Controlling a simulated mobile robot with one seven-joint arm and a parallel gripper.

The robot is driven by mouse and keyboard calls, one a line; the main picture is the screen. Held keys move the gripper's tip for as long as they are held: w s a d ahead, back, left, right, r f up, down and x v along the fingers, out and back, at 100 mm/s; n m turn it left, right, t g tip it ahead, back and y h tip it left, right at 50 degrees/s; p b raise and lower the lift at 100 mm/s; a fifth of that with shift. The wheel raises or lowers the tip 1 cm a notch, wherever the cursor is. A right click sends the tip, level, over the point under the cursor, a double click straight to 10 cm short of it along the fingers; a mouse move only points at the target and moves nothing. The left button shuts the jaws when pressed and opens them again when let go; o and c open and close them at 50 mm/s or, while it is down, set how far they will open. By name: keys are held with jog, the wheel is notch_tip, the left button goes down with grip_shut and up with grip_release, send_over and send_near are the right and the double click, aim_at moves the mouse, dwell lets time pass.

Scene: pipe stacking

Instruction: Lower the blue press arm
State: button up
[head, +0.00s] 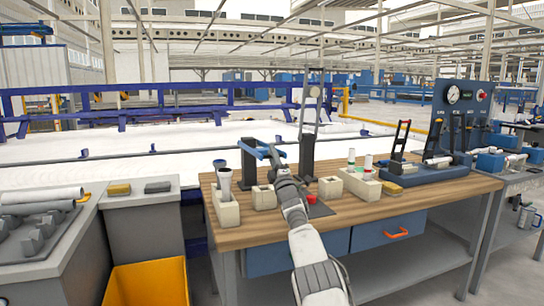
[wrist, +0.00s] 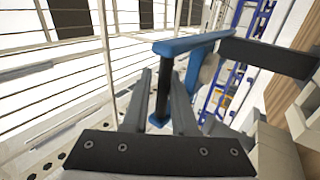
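The blue press arm (head: 252,148) sticks out over the wooden workbench (head: 345,222), left of a black upright column (head: 307,158). My gripper (head: 272,158) is at the press arm, partly hidden by my own arm in the head view. Contact cannot be made out.
Beige blocks (head: 228,208) and a cup-shaped grey piece (head: 225,183) stand left on the bench. A red button (head: 311,198) is in the middle. White pipes with coloured bands (head: 351,159) and a blue gauge panel (head: 462,112) are to the right. The front right of the bench is clear.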

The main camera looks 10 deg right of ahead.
jog(key=o, duration=0.3)
jog(key=shift+r, duration=0.15)
jog(key=shift+f, duration=0.2)
jog(key=shift+s+f, duration=0.1)
jog(key=shift+s, duration=0.05)
jog(key=v, duration=1.7)
jog(key=shift+s+d+r+p, duration=0.1)
jog(key=shift+s+r+p, duration=0.05)
jog(key=shift+r+p, duration=0.15)
